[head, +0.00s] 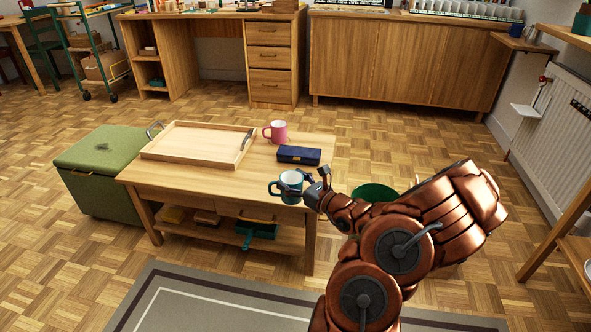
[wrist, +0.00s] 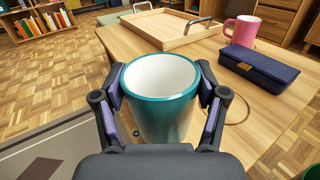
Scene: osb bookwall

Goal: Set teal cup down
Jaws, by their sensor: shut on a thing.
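The teal cup (head: 291,186) has a white inside and is upright at the table's front edge in the head view. It fills the middle of the wrist view (wrist: 163,105). My gripper (head: 308,185) is shut on the cup, with one finger on each side of its wall in the wrist view (wrist: 162,92). The low wooden table (head: 200,187) lies beneath and behind it. I cannot tell whether the cup's base touches the tabletop; its bottom is hidden in the wrist view.
A wooden tray (head: 180,155), a pink mug (head: 277,131) and a dark blue case (head: 299,155) stand on the table behind the cup. A green storage stool (head: 95,160) is left of the table. A green bin (head: 374,193) is on the right. The tabletop's front left is bare.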

